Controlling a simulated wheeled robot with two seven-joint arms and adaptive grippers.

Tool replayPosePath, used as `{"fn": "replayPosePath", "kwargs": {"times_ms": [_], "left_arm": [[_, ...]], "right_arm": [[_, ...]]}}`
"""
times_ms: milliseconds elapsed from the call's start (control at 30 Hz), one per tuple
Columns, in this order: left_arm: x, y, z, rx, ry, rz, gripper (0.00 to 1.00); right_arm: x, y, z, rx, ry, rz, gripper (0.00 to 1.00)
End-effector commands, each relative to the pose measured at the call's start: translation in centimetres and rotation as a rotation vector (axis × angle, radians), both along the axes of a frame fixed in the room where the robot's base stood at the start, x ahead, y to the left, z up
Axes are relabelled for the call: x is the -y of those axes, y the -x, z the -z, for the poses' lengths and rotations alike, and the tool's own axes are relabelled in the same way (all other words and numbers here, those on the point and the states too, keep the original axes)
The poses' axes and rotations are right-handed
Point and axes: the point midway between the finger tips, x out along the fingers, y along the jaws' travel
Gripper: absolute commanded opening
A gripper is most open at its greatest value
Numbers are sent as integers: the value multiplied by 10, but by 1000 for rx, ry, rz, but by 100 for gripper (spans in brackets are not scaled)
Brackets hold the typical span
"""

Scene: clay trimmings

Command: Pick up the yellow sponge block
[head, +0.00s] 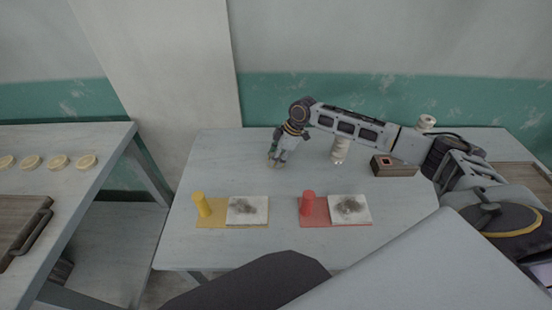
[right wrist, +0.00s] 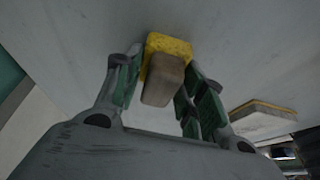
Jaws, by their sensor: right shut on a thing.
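The yellow sponge block (right wrist: 168,43) shows in the right wrist view, with a brown block-like part (right wrist: 162,80) on its near side. My right gripper (right wrist: 158,82) is shut on it, with a green-padded finger on each side. In the head view my right gripper (head: 275,156) points down over the back left of the middle table. The sponge is mostly hidden there by the gripper, and I cannot tell whether it touches the tabletop. My left gripper is not in view.
On the middle table (head: 235,170), a yellow peg (head: 201,204) and a red peg (head: 307,203) stand beside smudged white tiles (head: 247,210) (head: 350,208). A pale stacked cylinder (head: 340,150) and a brown box (head: 382,165) are at the back. Several pale discs (head: 58,162) lie on the left table.

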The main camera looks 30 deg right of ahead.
Motion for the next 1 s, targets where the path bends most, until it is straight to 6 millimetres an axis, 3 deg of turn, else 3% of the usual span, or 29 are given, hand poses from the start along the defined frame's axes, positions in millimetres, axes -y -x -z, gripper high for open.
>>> {"fn": "replayPosePath", "kwargs": {"times_ms": [267,600,800,1000], "left_arm": [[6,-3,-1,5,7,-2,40],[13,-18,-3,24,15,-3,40],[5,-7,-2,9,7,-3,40],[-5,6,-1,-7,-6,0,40]], "right_arm": [[0,-1,-18,1,0,0,16],[0,-1,-67,3,-1,-1,16],[0,-1,-90,1,0,0,16],[0,0,-100,1,-1,-1,16]]}}
